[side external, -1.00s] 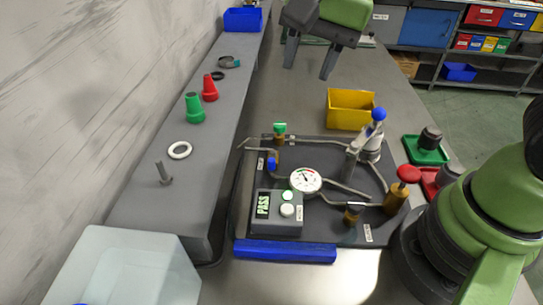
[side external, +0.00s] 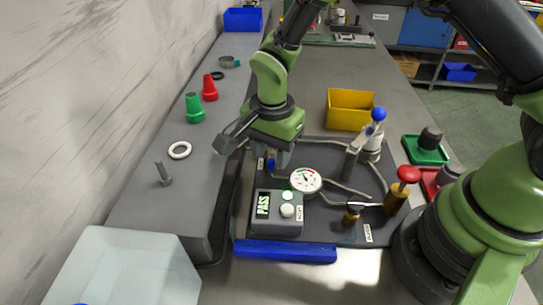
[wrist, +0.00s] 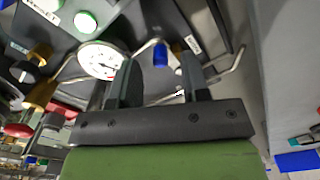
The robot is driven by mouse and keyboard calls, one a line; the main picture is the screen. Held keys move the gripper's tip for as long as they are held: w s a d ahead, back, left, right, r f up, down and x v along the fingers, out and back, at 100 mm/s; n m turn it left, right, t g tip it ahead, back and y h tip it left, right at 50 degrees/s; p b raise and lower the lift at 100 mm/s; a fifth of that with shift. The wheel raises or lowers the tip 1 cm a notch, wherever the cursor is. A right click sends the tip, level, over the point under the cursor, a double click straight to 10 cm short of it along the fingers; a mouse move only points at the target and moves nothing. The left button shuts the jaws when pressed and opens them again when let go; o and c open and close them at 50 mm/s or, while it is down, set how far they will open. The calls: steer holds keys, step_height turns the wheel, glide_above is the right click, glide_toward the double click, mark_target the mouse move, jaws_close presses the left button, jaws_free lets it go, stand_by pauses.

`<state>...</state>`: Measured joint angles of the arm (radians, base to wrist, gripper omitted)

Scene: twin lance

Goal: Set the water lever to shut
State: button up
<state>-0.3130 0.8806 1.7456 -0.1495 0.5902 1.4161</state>
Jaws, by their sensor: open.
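My gripper (side external: 253,156) is open and empty, pointing down over the back left of the dark fixture board (side external: 325,228). In the wrist view my gripper (wrist: 157,75) has its fingers apart, with a blue sleeve (wrist: 160,54) on a thin metal part seen between and beyond them. The blue sleeve also shows in the side view (side external: 271,163), just below my gripper. Contact cannot be told. A brass valve with a silver handle (side external: 352,214) stands at the front right. The labels are too small to tell which part is the water lever.
A white gauge (side external: 305,180) and a grey box reading PASS (side external: 275,222) sit close in front of my gripper. A grey ledge (side external: 150,205) runs along the left; a yellow bin (side external: 350,120) stands behind.

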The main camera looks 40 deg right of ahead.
steer(key=shift+f, duration=0.95)
jaws_close()
steer(key=shift+s+d+n, duration=0.25)
steer(key=shift+d+n, duration=0.1)
steer(key=shift+n, duration=0.8)
steer(key=shift+s+d+n, duration=0.2)
steer(key=shift+d+n, duration=0.15)
steer(key=shift+n, duration=0.8)
jaws_free()
